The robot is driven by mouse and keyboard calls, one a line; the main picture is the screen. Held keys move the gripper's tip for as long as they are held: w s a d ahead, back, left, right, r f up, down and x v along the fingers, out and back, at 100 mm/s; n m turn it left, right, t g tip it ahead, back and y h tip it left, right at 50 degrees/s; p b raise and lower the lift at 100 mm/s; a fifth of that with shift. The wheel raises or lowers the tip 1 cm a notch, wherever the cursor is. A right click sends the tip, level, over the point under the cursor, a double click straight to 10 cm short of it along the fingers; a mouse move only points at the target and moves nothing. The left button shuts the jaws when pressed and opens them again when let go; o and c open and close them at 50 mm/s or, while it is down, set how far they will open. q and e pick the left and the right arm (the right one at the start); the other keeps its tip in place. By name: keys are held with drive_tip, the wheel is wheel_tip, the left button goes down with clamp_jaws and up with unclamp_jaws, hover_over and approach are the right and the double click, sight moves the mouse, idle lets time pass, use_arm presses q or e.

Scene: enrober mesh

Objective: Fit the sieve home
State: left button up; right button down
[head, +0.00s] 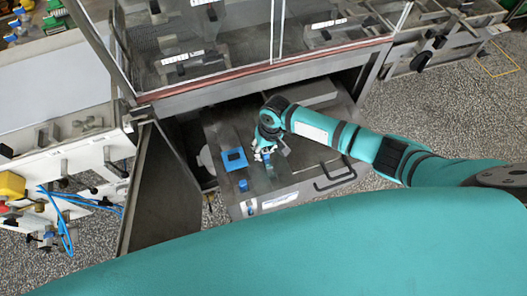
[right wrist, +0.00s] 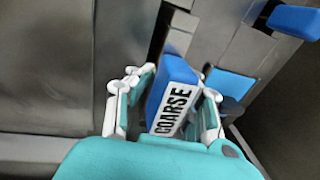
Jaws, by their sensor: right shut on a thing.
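My right gripper (head: 266,153) reaches down over the grey metal unit below the glazed machine. In the right wrist view my right gripper (right wrist: 167,92) is shut on a blue grip labelled COARSE (right wrist: 172,93), which stands between its fingers and looks tilted. I take this grip as part of the sieve; the mesh itself does not show. In the head view the gripper hides most of what it holds. My left gripper is not in view.
The grey unit (head: 215,128) has black handles (head: 335,178) at its right front. An open metal door (head: 147,190) stands to its left. The glass panel (head: 235,35) and the frame's lower edge are behind. More blue parts (right wrist: 295,21) show in the wrist view.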

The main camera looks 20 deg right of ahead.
drive_tip(key=shift+s+d+f, duration=0.25)
drive_tip(key=shift+s+f, duration=0.4)
drive_tip(key=shift+f, duration=0.3)
drive_tip(key=c, duration=1.6)
unclamp_jaws()
drive_tip(key=o, duration=0.5)
drive_tip(key=shift+w+f, duration=0.15)
drive_tip(key=shift+w, duration=0.25)
drive_tip(key=shift+r, duration=0.25)
wheel_tip(320, 180, up, 12)
drive_tip(key=d, duration=0.1)
drive_tip(key=shift+w+d, duration=0.2)
drive_tip(key=shift+d, duration=0.05)
